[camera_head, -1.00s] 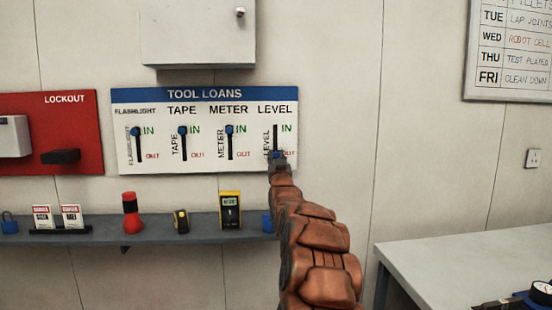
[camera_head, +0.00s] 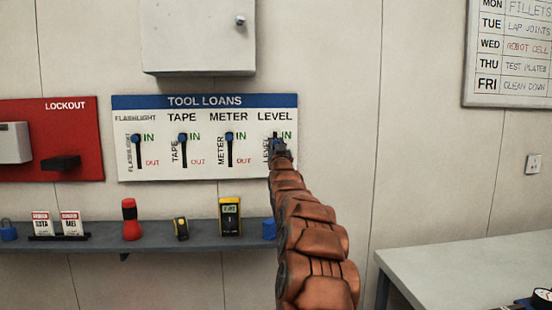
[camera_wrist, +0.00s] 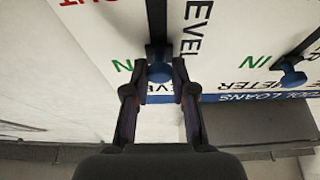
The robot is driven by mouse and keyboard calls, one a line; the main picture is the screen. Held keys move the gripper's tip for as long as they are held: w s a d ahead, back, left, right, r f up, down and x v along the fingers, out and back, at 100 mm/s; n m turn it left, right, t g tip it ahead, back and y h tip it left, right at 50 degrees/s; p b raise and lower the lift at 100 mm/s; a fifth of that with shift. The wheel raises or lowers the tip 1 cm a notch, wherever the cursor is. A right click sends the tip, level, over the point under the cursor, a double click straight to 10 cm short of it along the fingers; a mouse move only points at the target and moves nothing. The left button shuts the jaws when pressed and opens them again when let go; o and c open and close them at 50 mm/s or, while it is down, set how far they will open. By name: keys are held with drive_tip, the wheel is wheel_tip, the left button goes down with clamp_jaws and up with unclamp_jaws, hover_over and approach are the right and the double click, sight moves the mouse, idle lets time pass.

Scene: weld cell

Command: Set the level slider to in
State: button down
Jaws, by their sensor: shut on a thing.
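The white tool loans board (camera_head: 207,172) has a blue header and a row of vertical sliders marked IN at the top and OUT at the bottom. The level slider (camera_wrist: 159,72) is a blue knob in a dark slot at the board's right end. The wrist view shows the board inverted, with the knob beside the green IN label at the slot's header end. My gripper (camera_head: 278,146) is shut on this knob, one finger on each side, as the wrist view (camera_wrist: 160,88) also shows. My arm hides the lower slot and the level's OUT label in the head view.
The meter slider (camera_head: 229,136), tape slider (camera_head: 182,137) and flashlight slider (camera_head: 136,138) are all beside IN. A grey shelf (camera_head: 160,244) with several tools runs below the board. A grey cabinet (camera_head: 198,40) hangs above, and a pale table (camera_head: 460,265) stands at right.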

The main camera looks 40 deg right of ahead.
drive_tip(key=shift+a+r, duration=0.1)
drive_tip(key=shift+r, duration=1.25)
drive_tip(key=c, duration=1)
unclamp_jaws()
drive_tip(key=shift+o, duration=0.2)
